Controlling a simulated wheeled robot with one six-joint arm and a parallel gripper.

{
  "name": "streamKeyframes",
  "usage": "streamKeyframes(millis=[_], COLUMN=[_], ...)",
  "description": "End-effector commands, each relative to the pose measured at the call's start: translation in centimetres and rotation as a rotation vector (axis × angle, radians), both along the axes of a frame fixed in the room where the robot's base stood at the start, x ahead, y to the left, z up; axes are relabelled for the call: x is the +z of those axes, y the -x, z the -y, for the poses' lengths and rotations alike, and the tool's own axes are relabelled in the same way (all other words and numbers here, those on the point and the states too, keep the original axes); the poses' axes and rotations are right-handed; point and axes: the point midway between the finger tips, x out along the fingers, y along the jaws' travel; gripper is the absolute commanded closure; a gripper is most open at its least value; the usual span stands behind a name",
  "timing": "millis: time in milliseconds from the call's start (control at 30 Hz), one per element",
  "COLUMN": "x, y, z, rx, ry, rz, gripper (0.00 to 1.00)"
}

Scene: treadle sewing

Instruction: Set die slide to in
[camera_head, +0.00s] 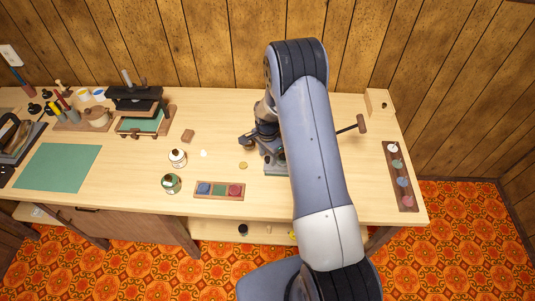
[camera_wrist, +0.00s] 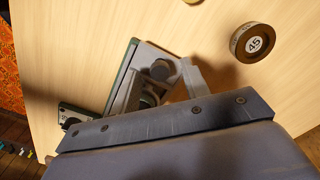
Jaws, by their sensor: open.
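A small bench press with a green-edged base (camera_head: 277,168) stands on the table, mostly hidden behind my arm. In the wrist view its base (camera_wrist: 133,50) and grey metal parts with round dark knobs show just beyond my gripper. I cannot tell for sure which part is the die slide or how it is set. My gripper (camera_wrist: 158,76) is open and close over the press; I cannot tell whether its fingers touch it. The gripper body covers the lower part of the wrist view, and my arm hides the gripper's tips in the head view.
A brass disc marked 45 (camera_wrist: 252,42) lies beside the press. Two small jars (camera_head: 172,183) and a tray of coloured pads (camera_head: 220,190) stand to the left. A long wooden strip with coloured discs (camera_head: 400,177) lies at the right. A wooden-handled lever (camera_head: 361,124) sticks out behind my arm.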

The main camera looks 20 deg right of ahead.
Motion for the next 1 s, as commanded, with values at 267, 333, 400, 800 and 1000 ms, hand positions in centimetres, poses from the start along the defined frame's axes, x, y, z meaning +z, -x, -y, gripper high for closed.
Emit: streamKeyframes(millis=[267, 333, 400, 800, 1000], x=[0.03, 0.03, 0.03, 0.04, -0.11], y=[0.00, 0.00, 0.00, 0.00, 0.22], z=[0.00, 0.00, 0.00, 0.00, 0.92], rx=[0.000, 0.000, 0.000, 0.000, -0.003], ry=[0.000, 0.000, 0.000, 0.000, 0.000], rz=[0.000, 0.000, 0.000, 0.000, 0.000], gripper=[0.73, 0.78, 0.84, 1.00, 1.00])
